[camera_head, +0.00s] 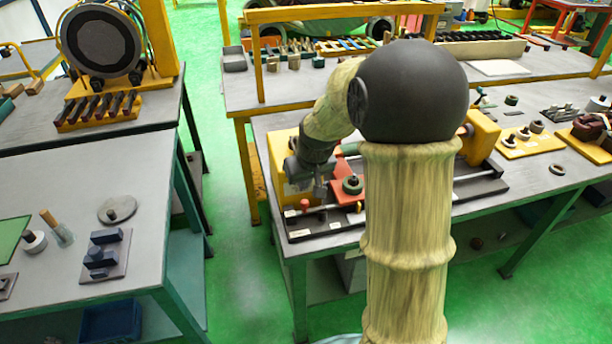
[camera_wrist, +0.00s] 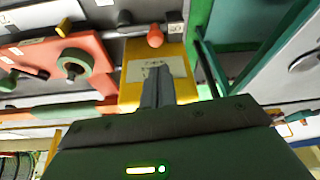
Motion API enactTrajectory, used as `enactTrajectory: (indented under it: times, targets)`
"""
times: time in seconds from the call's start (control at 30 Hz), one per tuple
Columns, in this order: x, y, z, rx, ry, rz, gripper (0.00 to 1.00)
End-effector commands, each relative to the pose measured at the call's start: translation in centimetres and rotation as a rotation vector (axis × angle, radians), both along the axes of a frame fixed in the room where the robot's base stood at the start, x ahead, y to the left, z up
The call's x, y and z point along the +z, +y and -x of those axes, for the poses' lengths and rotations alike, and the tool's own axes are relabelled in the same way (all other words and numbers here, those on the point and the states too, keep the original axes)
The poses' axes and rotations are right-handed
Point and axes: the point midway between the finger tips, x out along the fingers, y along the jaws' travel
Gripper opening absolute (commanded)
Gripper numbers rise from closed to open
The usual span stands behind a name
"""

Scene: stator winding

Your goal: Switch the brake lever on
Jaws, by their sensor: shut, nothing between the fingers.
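The winding machine has a yellow headstock (camera_head: 279,160) at its left end, with a dark base below. A small red knob (camera_head: 304,203), which looks like the brake lever's end, stands in front of the headstock. In the wrist view the red knob (camera_wrist: 155,37) shows just beyond the labelled yellow headstock (camera_wrist: 133,82). My gripper (camera_head: 319,192) is low over the machine's left end, close to the knob; its fingers (camera_wrist: 157,70) are together and empty. They point toward the knob and overlap the headstock in the picture. I cannot tell whether they touch anything. The lever's shaft is mostly hidden.
An orange carriage (camera_head: 374,191) with a green handwheel (camera_head: 352,185) sits right of the headstock; the wheel also shows in the wrist view (camera_wrist: 75,64). The grey bench (camera_head: 540,180) has loose parts to the right. A green-floored aisle (camera_head: 215,130) separates the left table.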

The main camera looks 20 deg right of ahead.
Motion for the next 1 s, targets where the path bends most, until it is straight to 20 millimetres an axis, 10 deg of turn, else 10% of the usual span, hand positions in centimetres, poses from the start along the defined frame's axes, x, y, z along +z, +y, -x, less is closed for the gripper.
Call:
enactTrajectory:
  times: [0.4, 1.0]
  targets:
    - [-5.2, 0.3, -1.9, 0.001, 0.001, 0.001, 0.00]
    - [-5.4, 0.8, -1.9, 0.020, 0.000, 0.000, 0.00]
